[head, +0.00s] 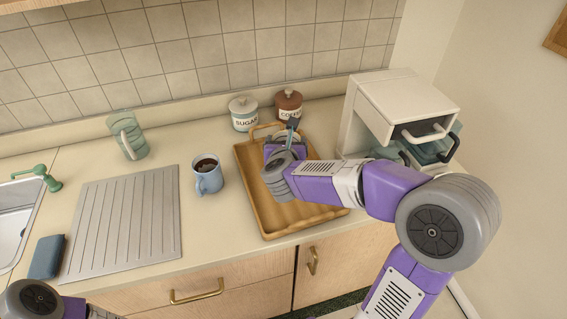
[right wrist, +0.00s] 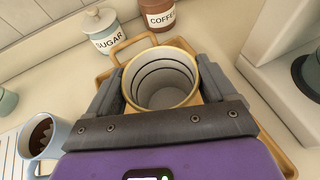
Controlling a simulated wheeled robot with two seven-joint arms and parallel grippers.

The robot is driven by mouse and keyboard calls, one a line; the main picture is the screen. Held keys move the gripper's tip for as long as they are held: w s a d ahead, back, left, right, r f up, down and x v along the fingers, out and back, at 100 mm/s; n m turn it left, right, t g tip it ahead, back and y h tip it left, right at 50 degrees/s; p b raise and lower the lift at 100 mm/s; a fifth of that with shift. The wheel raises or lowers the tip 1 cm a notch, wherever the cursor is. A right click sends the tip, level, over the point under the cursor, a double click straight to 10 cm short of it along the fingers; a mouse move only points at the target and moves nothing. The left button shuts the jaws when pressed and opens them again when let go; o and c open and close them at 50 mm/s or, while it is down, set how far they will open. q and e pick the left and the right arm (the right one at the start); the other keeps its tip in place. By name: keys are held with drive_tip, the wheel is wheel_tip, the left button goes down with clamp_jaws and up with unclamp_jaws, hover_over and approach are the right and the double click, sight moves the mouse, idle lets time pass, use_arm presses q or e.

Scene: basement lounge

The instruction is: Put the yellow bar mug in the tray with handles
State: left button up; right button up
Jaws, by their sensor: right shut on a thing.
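The yellow bar mug (right wrist: 163,86) shows in the right wrist view with its round rim up and its inside empty. My right gripper (right wrist: 161,98) is shut on it, one finger on each side. In the head view my right gripper (head: 286,138) is over the back part of the wooden tray with handles (head: 292,216), and my arm hides most of the mug. I cannot tell whether the mug touches the tray floor. The tray's back handle also shows in the right wrist view (right wrist: 137,41). My left gripper is out of view; only part of my left arm shows at bottom left.
A blue mug with dark drink (head: 208,180) stands left of the tray. Sugar (head: 243,113) and coffee (head: 288,103) jars stand behind it. A green pitcher (head: 128,135), ribbed drainboard (head: 125,225) and sink (head: 15,220) are at left.

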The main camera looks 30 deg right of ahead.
wheel_tip(320, 180, down, 6)
drive_tip(key=shift+r+b, duration=0.1)
drive_tip(key=shift+b, duration=0.9)
drive_tip(key=o, duration=1.2)
